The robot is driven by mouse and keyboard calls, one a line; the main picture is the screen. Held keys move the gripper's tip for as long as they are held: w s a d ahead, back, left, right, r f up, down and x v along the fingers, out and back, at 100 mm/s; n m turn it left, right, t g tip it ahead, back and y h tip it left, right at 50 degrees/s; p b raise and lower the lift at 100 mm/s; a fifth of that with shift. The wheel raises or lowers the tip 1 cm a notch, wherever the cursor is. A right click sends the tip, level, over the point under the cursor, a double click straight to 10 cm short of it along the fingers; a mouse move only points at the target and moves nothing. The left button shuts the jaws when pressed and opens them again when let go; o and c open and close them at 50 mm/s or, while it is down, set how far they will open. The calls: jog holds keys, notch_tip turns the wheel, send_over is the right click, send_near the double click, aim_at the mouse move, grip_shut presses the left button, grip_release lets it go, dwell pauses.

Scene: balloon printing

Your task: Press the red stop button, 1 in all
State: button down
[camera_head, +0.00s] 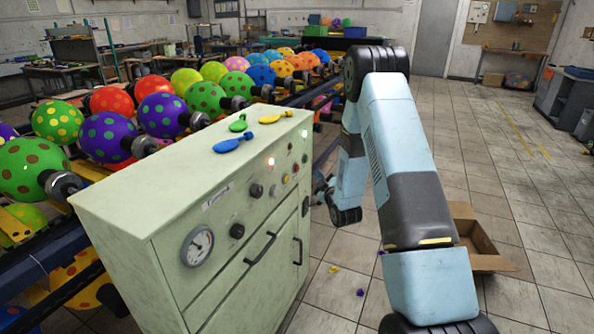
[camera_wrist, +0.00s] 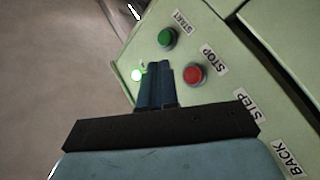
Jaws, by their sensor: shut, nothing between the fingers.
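The red stop button (camera_wrist: 194,75) is on the pale green panel in the wrist view, beside the STOP label (camera_wrist: 215,58). My gripper (camera_wrist: 158,68) is shut and empty. In that picture its fingertips lie just left of the red button, between it and a lit green lamp (camera_wrist: 137,74). I cannot tell how far the tips are from the panel. The green button (camera_wrist: 167,38) sits above, by the START label. In the head view the control cabinet (camera_head: 215,215) stands left of my arm, with small knobs and lamps on its front. My fingertips are not clear there.
Balloons (camera_head: 165,115) in several colours stand on a rack behind the cabinet. Flat balloons (camera_head: 234,142) lie on the cabinet top. Door handles (camera_head: 260,248) stick out of its front. An open cardboard box (camera_head: 480,240) is on the floor, right of my arm. The tiled floor further right is clear.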

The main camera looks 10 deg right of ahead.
jog(key=shift+w+a, duration=0.75)
jog(key=shift+a, duration=0.3)
jog(key=shift+w+a, duration=0.75)
jog(key=shift+a, duration=0.3)
jog(key=shift+w+a, duration=0.1)
jog(key=shift+a, duration=0.1)
dwell(0.4)
jog(key=shift+a, duration=0.2)
jog(key=shift+w+a, duration=0.4)
dwell(1.4)
jog(key=shift+s+d+r, duration=0.1)
jog(key=shift+s+d, duration=0.5)
jog(key=shift+d, duration=0.15)
jog(key=shift+d, duration=0.1)
jog(key=shift+s+d, duration=0.75)
jog(key=shift+d, duration=0.25)
jog(key=shift+s+d, duration=0.7)
jog(key=shift+d, duration=0.25)
